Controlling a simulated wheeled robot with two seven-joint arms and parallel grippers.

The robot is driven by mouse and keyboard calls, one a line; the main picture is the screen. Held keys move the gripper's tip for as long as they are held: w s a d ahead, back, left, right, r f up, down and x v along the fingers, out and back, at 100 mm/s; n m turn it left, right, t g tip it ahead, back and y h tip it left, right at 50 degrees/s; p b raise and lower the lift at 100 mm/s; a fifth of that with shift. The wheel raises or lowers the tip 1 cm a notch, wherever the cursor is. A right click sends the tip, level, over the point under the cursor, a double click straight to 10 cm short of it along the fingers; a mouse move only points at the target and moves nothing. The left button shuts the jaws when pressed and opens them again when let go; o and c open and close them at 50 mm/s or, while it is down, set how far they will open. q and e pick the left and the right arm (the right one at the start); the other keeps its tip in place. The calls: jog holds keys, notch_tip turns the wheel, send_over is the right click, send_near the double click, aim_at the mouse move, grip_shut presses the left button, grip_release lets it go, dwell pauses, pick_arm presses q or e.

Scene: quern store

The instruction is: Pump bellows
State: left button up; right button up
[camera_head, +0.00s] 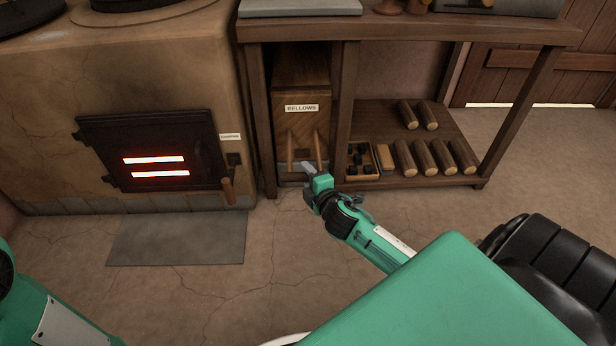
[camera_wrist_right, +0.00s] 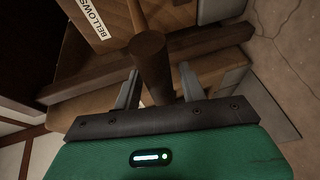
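The bellows (camera_head: 301,86) is a wooden box with a white BELLOWS label, standing in the left bay of the wooden bench. Two wooden handles stick out low on its front: a left one (camera_head: 290,150) and a right one (camera_head: 317,149). My right gripper (camera_head: 309,170) is at the front of the bellows, by the lower ends of the handles. In the right wrist view, my right gripper (camera_wrist_right: 158,88) has its fingers spread, with a round wooden handle (camera_wrist_right: 152,62) between them and small gaps beside it. My left gripper is out of view.
A clay furnace (camera_head: 170,60) with a glowing grated door (camera_head: 155,160) stands left. A grey mat (camera_head: 180,238) lies before it. The bench's low shelf (camera_head: 385,125) holds several short logs (camera_head: 440,155) and a small box of dark lumps (camera_head: 358,160). The floor in front is clear.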

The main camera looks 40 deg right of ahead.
grip_shut()
jog(key=shift+w+d, duration=0.1)
jog(key=shift+w, duration=0.1)
jog(key=w+d+p, duration=0.3)
jog(key=w+d, duration=0.4)
jog(key=w, duration=0.4)
jog(key=shift+w, duration=0.4)
jog(key=shift+d, duration=0.1)
jog(key=shift+o, duration=1.1)
grip_release()
jog(key=shift+s, duration=0.1)
